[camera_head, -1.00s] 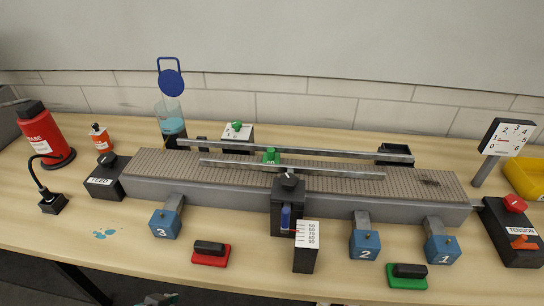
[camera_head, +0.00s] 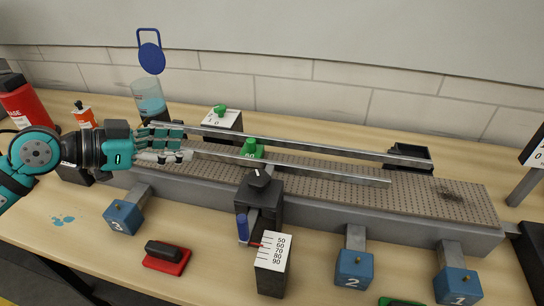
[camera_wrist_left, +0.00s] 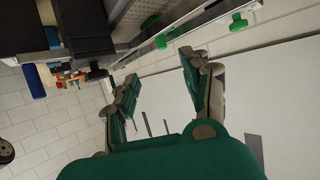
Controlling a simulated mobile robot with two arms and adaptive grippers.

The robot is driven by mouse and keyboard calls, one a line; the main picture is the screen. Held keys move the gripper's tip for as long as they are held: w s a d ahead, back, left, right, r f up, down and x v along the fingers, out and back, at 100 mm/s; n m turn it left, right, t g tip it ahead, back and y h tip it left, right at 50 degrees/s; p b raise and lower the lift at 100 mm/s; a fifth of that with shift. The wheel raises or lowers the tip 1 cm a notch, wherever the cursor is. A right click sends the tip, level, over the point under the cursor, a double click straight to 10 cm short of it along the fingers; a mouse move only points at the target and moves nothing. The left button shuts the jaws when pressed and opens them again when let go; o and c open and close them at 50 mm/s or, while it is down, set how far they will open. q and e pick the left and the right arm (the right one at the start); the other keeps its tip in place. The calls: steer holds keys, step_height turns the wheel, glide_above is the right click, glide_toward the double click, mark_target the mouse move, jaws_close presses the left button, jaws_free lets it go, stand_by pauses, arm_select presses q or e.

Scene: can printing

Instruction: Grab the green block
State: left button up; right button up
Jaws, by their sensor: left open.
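A small green block (camera_head: 250,148) with pale markings stands on the grey perforated conveyor (camera_head: 440,190), between its two metal rails, in the middle of the head view. A green piece beside a rail in the left wrist view (camera_wrist_left: 160,41) looks like the same block. My left gripper (camera_head: 187,143) is open and empty at the conveyor's left end, to the left of the block and apart from it. Its two spread fingers (camera_wrist_left: 158,70) also show in the left wrist view. My right gripper is not in view.
A green knob (camera_head: 219,110) sits on a white-topped box behind the conveyor. A black post with a dial (camera_head: 260,180) and a white scale (camera_head: 273,248) stand in front. Blue blocks 3 (camera_head: 123,217), 2 (camera_head: 354,269) and 1 (camera_head: 457,287) line the front.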

mark_target(245, 153)
arm_select(q)
steer(key=p+x, duration=0.1)
steer(key=x, duration=0.2)
steer(key=p+x, duration=0.1)
steer(key=x, duration=0.2)
steer(key=r+p+x, duration=0.1)
steer(key=x, duration=0.3)
steer(key=shift+w+d, duration=0.1)
steer(key=shift+w, duration=0.15)
steer(key=shift+w+d+f, duration=0.25)
steer(key=shift+d, duration=0.1)
steer(key=shift+w+d+f+p, duration=0.1)
steer(key=shift+d+p, duration=0.2)
steer(key=shift+p, duration=0.2)
steer(key=p+x, duration=0.1)
steer(key=x, duration=0.3)
steer(key=shift+d+f, duration=0.15)
steer(key=shift+f, duration=0.05)
steer(key=shift+c, duration=0.3)
steer(key=c, duration=0.9)
jaws_close()
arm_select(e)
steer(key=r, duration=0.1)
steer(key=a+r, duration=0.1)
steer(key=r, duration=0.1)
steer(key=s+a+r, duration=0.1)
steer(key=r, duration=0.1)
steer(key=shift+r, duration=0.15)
